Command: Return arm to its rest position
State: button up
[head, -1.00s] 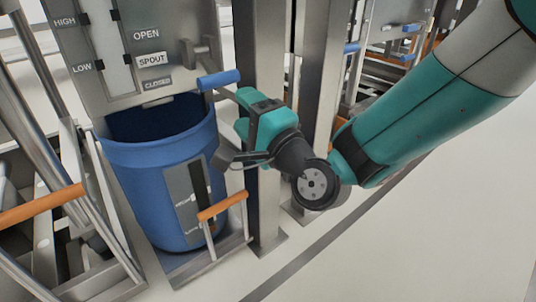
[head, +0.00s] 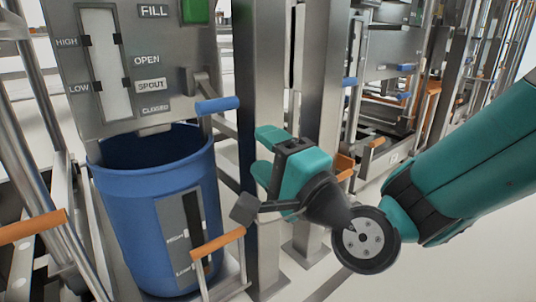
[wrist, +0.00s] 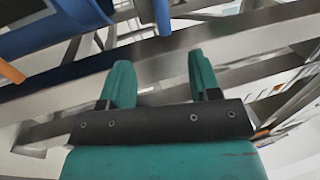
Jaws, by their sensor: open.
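My gripper (head: 262,152) is in the head view, right of the blue bin and in front of a steel post. Its two teal fingers are apart and nothing is between them. In the wrist view the fingers of my gripper (wrist: 160,82) also stand apart and empty, with a steel beam beyond them. My arm reaches in from the right side of the head view.
The blue bin (head: 140,196) stands under a panel (head: 172,62) marked FILL, OPEN, SPOUT and CLOSED. A blue handle (head: 218,104) sticks out above its rim. An orange handle (head: 217,244) is low in front. Steel posts (head: 262,70) stand close behind my gripper.

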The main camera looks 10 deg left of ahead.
jog(key=s+d+r+n+g+h+p, duration=0.2)
jog(key=s+d+r+n+g+p, duration=0.25)
jog(key=r+n+g+p, duration=0.4)
jog(key=s+d+r+n+g+h+p, duration=0.2)
jog(key=s+d+r+n+h+p, duration=0.25)
jog(key=d+p, duration=0.45)
jog(key=s+d+r+n+g+h+p, duration=0.25)
jog(key=s+d+r+h+p, duration=0.2)
jog(key=s+d+p, duration=0.4)
notch_tip(320, 180, up, 35)
jog(key=w+d+p, duration=0.1)
jog(key=p, duration=3.2)
jog(key=shift+w+p, duration=0.15)
jog(key=shift+p, duration=0.2)
jog(key=shift+f+m, duration=0.15)
jog(key=shift+m, duration=0.1)
